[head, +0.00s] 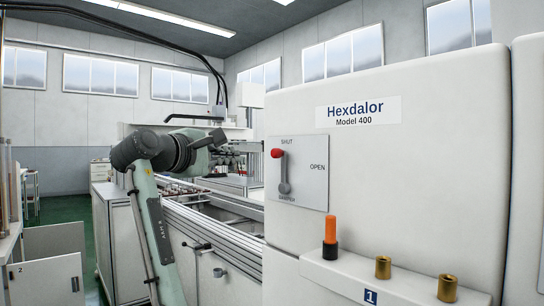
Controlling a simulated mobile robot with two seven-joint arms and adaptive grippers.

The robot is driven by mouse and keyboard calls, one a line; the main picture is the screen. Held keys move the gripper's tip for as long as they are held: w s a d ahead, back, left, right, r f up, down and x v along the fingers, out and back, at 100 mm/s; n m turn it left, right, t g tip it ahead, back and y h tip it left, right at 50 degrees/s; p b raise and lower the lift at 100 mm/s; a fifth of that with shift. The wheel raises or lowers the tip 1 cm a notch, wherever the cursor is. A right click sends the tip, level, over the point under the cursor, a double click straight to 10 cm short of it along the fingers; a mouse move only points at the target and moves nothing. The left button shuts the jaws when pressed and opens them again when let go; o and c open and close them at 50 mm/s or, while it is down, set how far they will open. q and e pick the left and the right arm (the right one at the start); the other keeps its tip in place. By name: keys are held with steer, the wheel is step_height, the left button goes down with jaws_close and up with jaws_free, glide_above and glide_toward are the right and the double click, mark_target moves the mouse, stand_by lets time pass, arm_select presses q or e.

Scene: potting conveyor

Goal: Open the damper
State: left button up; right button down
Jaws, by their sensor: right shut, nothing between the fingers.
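The damper plate (315,172) is on the front of the white Hexdalor Model 400 cabinet. It reads SHUT at the top and OPEN at the right. Its grey lever (284,172) stands nearly upright from a low pivot, and its red knob (277,153) is up near the SHUT mark. My right gripper (217,138) is left of the plate, apart from the lever, small and dark against the machinery behind. It is shut and empty. My left gripper is not in view.
Below the plate, a ledge on the cabinet (420,130) carries an orange-handled piece (330,230) in a black socket and two brass sockets (383,267). A metal-railed conveyor (215,222) runs left of the cabinet. Green floor shows at far left.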

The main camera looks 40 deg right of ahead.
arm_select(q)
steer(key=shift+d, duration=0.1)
arm_select(e)
steer(key=shift+r, duration=0.1)
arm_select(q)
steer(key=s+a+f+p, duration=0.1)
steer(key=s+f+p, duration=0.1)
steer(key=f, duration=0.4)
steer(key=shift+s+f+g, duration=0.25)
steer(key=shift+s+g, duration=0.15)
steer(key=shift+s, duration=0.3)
arm_select(e)
steer(key=d, duration=0.9)
steer(key=shift+w+d, duration=0.25)
steer(key=shift+w, duration=0.15)
